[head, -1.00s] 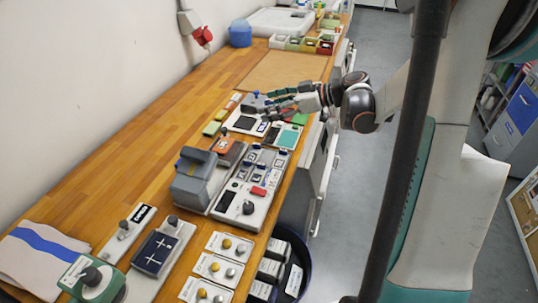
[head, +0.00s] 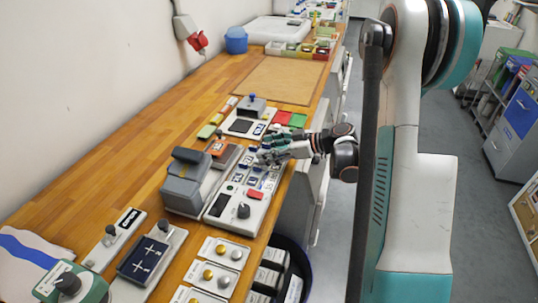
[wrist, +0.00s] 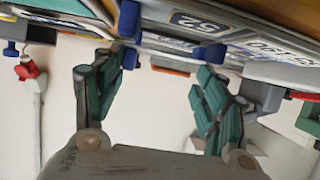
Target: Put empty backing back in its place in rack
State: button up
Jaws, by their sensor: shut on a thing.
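My gripper (head: 268,156) is low over the right part of the grey rack panel (head: 226,208), among its small blue-framed pieces. In the wrist view, its teal fingers (wrist: 165,68) reach up to the underside of a flat pale piece with blue tabs (wrist: 210,52). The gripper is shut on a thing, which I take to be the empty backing. The fingers hide most of it in the head view, and I cannot tell whether it touches the rack. A plate marked "52" (wrist: 200,24) shows just beyond the fingertips.
A grey boxy device (head: 188,182) stands close left of the rack. Plates with knobs (head: 222,252) lie in front.

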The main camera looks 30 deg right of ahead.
jog(key=shift+f, duration=0.55)
jog(key=shift+f+b, duration=0.45)
jog(key=shift+b, duration=0.1)
jog(key=shift+f, duration=0.15)
jog(key=o, duration=0.8)
jog(key=shift+c, duration=0.2)
